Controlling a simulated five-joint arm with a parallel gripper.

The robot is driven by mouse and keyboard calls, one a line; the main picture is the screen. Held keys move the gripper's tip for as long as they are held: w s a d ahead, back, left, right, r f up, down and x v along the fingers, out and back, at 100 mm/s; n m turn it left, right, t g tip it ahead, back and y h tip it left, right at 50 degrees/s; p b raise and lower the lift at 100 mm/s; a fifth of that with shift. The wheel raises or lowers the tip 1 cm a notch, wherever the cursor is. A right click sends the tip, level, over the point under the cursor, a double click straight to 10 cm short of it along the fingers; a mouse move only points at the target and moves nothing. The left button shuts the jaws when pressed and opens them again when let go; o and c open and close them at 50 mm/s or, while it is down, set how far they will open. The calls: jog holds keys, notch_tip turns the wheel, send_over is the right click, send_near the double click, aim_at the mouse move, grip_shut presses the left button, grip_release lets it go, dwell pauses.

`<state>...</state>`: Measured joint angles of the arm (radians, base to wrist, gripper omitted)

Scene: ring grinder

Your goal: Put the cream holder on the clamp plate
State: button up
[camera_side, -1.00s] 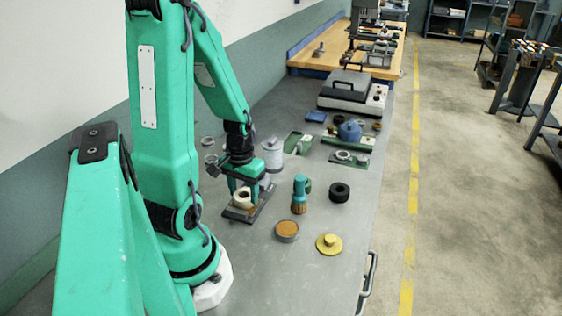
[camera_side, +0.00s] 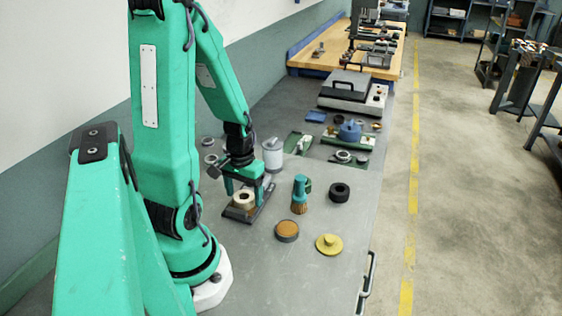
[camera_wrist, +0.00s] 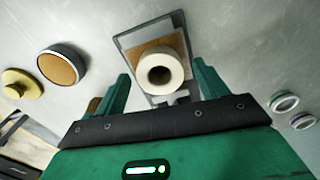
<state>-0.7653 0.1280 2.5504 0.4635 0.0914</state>
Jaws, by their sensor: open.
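The cream holder (camera_side: 243,198) is a short round ring with a dark central hole. It sits upright on the clamp plate (camera_side: 262,213), a dark grey-framed plate with a brown pad on the bench. In the wrist view the cream holder (camera_wrist: 160,71) rests on the brown pad of the plate (camera_wrist: 126,42). My gripper (camera_side: 247,190) is open, just above and around the plate area. In the wrist view its two green fingers (camera_wrist: 160,88) stand apart on either side of the holder, with gaps visible between them and it. Nothing is held.
A teal-handled brush (camera_side: 300,195), a brown-topped round tin (camera_side: 287,231), a yellow knobbed disc (camera_side: 329,244) and a black ring (camera_side: 339,192) stand right of the plate. A grey canister (camera_side: 272,155) stands close behind my gripper. The bench's front right is clear.

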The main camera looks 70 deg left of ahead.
aim_at(244, 196)
jog(key=shift+r, duration=0.15)
notch_tip(244, 196, up, 12)
dwell(0.8)
dwell(0.5)
jog(key=w+d+r+m+t, duration=0.2)
jog(key=d+r+m, duration=0.2)
jog(key=d, duration=0.4)
jog(key=w+d+r+m+t, duration=0.2)
jog(key=d+r, duration=0.3)
jog(key=d, duration=0.4)
jog(key=shift+w+d+r+m+t, duration=0.2)
jog(key=shift+r+m+t, duration=0.05)
jog(key=shift+m+t, duration=0.6)
